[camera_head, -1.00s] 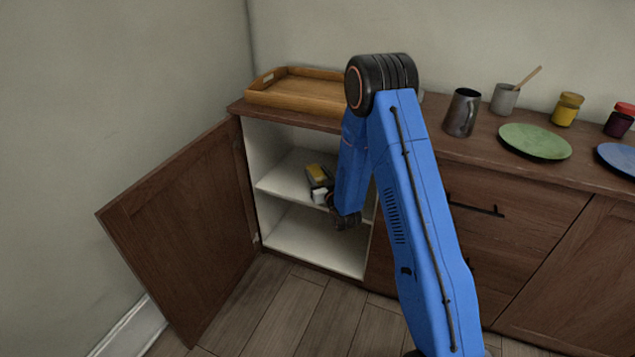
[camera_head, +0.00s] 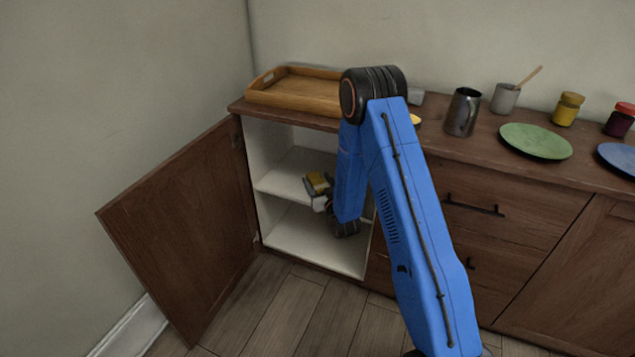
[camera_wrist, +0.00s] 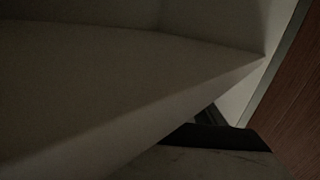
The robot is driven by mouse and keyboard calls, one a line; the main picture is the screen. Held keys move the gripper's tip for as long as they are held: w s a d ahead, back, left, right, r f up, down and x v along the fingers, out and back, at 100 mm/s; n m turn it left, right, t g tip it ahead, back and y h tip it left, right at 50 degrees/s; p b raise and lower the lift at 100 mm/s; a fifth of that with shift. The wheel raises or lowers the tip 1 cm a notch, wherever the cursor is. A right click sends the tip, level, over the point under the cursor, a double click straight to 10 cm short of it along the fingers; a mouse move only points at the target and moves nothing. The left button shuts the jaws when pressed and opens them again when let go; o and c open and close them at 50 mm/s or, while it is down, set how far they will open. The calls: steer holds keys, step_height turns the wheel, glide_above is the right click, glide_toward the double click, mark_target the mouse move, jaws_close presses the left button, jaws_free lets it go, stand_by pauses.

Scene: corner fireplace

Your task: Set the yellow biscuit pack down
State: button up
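The yellow biscuit pack (camera_head: 318,183) is small in the head view, inside the open left cabinet near the front of the middle shelf (camera_head: 283,184). My gripper (camera_head: 317,188) has its dark fingers on either side of the pack and appears shut on it. I cannot tell whether the pack touches the shelf. In the wrist view, a pale shelf surface (camera_wrist: 110,85) fills most of the dim picture, with a dark part close to the lens at the bottom. The pack cannot be made out clearly there.
The cabinet door (camera_head: 185,230) stands open to the left. The lower compartment (camera_head: 300,240) looks empty. On the counter are a wooden tray (camera_head: 290,93), a dark metal mug (camera_head: 462,112), a grey cup (camera_head: 504,98), a green plate (camera_head: 535,141), a blue plate (camera_head: 622,157) and jars.

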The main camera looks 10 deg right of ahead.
steer(key=shift+s+r, duration=0.1)
steer(key=shift+s, duration=0.15)
steer(key=s, duration=0.3)
steer(key=s+d, duration=0.1)
steer(key=s, duration=0.7)
steer(key=shift+s+d, duration=0.15)
steer(key=shift+d, duration=0.25)
steer(key=shift+g+h, duration=0.3)
steer(key=shift+g, duration=0.5)
steer(key=r, duration=0.3)
steer(key=w+r, duration=0.1)
steer(key=r, duration=0.1)
steer(key=shift+d+r, duration=0.15)
steer(key=shift+d, duration=0.2)
steer(key=s+d+r+g+h, duration=0.25)
steer(key=s+r+g, duration=0.25)
steer(key=s+r, duration=0.8)
steer(key=s+d+r+m+g, duration=0.1)
steer(key=s+r+g, duration=0.2)
steer(key=s, duration=1.3)
steer(key=s+d+r+g, duration=0.1)
steer(key=s+r+g, duration=0.2)
steer(key=s+r, duration=0.4)
steer(key=s, duration=0.9)
steer(key=shift+s+d+m, duration=0.15)
steer(key=shift+s+m, duration=0.05)
steer(key=shift+m, duration=0.2)
